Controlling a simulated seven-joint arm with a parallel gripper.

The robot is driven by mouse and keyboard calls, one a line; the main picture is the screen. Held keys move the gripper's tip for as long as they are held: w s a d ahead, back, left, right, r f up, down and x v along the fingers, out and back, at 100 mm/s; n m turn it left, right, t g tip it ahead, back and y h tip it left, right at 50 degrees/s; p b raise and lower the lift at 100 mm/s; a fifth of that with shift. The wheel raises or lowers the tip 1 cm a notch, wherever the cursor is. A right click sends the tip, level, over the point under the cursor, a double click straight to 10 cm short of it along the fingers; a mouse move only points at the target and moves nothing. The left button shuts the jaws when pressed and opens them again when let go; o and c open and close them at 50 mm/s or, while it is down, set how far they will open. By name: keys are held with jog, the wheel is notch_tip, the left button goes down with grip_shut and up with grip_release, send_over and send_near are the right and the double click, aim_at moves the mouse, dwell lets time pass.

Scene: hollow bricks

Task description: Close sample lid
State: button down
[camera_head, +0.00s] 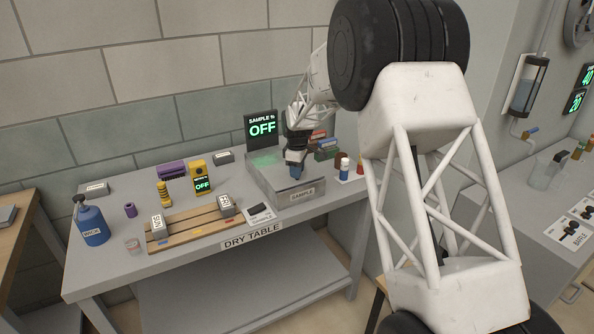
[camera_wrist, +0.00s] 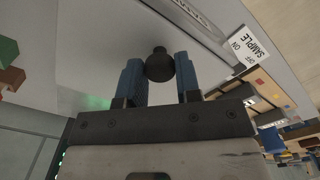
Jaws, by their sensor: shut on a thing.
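The sample box (camera_head: 256,176) is a grey metal case on the right part of the dry table, with a SAMPLE label (camera_head: 302,194) on its front. A green glow shows on its back left part. My gripper (camera_head: 296,171) is over the box. In the wrist view its blue fingers (camera_wrist: 160,72) are shut on a round black knob (camera_wrist: 158,64). The knob stands over a flat grey panel (camera_wrist: 105,45), which looks like the lid. I cannot tell from these views how far the lid is open. A screen (camera_head: 262,128) behind the box reads SAMPLE OFF.
A switch with a sample card (camera_head: 262,215) lies in front of the box. A wooden rack (camera_head: 190,228) with two grey blocks is to the left. A white bottle (camera_head: 344,169) and coloured blocks (camera_head: 326,150) stand right of the box. A blue bottle (camera_head: 92,225) is far left.

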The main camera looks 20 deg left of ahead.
jog(key=shift+s+d, duration=0.55)
jog(key=c, duration=0.8)
grip_release()
jog(key=shift+r, duration=0.1)
notch_tip(320, 180, up, 8)
jog(key=shift+f, duration=0.2)
jog(key=shift+d, duration=0.1)
